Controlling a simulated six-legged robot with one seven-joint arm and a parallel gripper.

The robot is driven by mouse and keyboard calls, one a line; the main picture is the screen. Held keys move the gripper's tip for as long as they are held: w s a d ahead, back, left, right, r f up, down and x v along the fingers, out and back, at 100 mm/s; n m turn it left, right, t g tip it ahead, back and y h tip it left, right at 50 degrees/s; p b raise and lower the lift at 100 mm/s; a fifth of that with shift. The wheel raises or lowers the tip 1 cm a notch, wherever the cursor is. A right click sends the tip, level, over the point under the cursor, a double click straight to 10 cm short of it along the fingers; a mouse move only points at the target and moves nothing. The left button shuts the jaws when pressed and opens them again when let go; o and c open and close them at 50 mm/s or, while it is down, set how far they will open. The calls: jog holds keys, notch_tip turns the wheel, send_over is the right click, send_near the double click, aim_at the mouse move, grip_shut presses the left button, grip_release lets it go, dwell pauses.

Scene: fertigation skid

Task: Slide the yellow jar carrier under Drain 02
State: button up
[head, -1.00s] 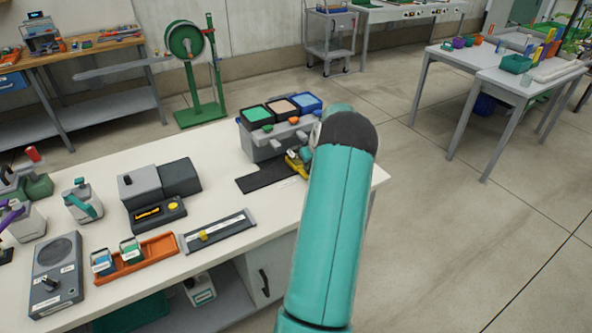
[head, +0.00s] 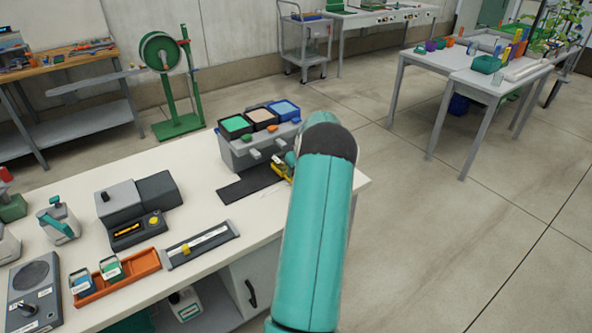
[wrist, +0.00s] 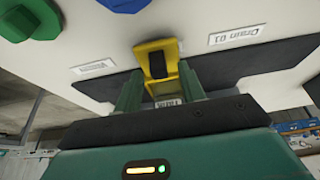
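The yellow jar carrier (wrist: 143,55) stands out between my two green fingers in the wrist view, with a dark patch on it. In the head view it is a small yellow shape (head: 280,168) beside the front of the grey drain unit (head: 236,155), partly hidden by my arm. My gripper (wrist: 160,82) has one finger on each side of the carrier. I cannot tell whether the fingers press on it. A label reading Drain 01 (wrist: 238,36) is to the right in the wrist view. Another label (wrist: 93,67) to the left is not readable. I cannot identify Drain 02.
A dark mat (head: 245,185) lies in front of the drain unit. Green, peach and blue-rimmed trays top the unit. An orange tray (head: 140,268), a grey slide rail (head: 202,243) and a dark device (head: 140,230) stand farther left. The bench edge is near my arm.

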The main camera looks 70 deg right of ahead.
jog(key=shift+r, duration=0.15)
jog(key=v, duration=1.3)
jog(key=shift+r, duration=0.2)
jog(key=shift+s+a, duration=0.15)
